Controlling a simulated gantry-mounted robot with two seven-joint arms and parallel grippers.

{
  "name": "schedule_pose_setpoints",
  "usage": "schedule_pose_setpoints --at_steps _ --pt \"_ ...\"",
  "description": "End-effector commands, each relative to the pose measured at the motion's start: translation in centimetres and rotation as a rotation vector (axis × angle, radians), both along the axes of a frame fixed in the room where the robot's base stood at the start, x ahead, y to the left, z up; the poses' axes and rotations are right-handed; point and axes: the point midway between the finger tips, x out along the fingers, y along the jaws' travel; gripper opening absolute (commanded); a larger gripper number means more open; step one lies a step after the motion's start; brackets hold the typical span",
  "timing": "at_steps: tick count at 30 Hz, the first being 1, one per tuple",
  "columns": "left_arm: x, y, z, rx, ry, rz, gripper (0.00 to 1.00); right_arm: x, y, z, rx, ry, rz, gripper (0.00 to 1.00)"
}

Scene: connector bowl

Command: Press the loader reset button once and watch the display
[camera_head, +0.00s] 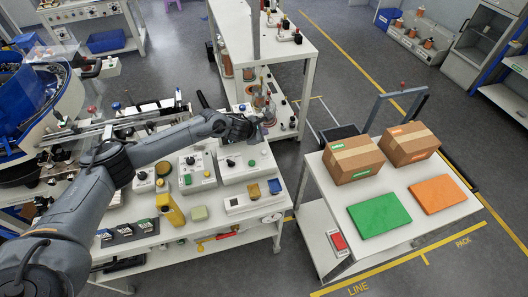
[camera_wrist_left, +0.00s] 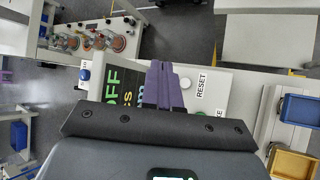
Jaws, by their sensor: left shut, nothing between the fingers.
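My left gripper (camera_head: 266,122) reaches in from the left above the bench's back right corner, its fingers together and empty. In the left wrist view its purple fingers (camera_wrist_left: 159,75) lie in front of a light panel with the printed word RESET. A pale round button (camera_wrist_left: 186,83) shows beside that word, close to the fingers; I cannot tell whether they touch. A dark display (camera_wrist_left: 127,80) left of the fingers shows green "OFF" and yellow letters, partly hidden. In the head view the display's writing cannot be made out. My right gripper is out of view.
A blue bin (camera_wrist_left: 300,109) and a yellow bin (camera_wrist_left: 289,164) stand right of the panel in the wrist view. Control boxes with knobs (camera_head: 197,172) crowd the bench. A cart (camera_head: 328,205) with cartons and green and orange flat pieces stands at the right, past a floor gap.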

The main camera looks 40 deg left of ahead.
Motion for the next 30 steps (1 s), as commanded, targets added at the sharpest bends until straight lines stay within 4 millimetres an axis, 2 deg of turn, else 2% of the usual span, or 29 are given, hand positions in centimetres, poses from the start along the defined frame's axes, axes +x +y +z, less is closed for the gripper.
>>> schedule_pose_setpoints --at_steps 8,21,30 --pt "0.0 0.0 -2.2 -0.001 0.001 0.001 0.00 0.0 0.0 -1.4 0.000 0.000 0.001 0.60" --pt "0.0 0.0 -7.5 -0.001 0.001 0.000 0.00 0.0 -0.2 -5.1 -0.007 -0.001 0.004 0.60" --pt "0.0 0.0 -8.6 -0.001 -0.001 0.000 0.00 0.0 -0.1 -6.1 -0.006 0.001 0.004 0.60"
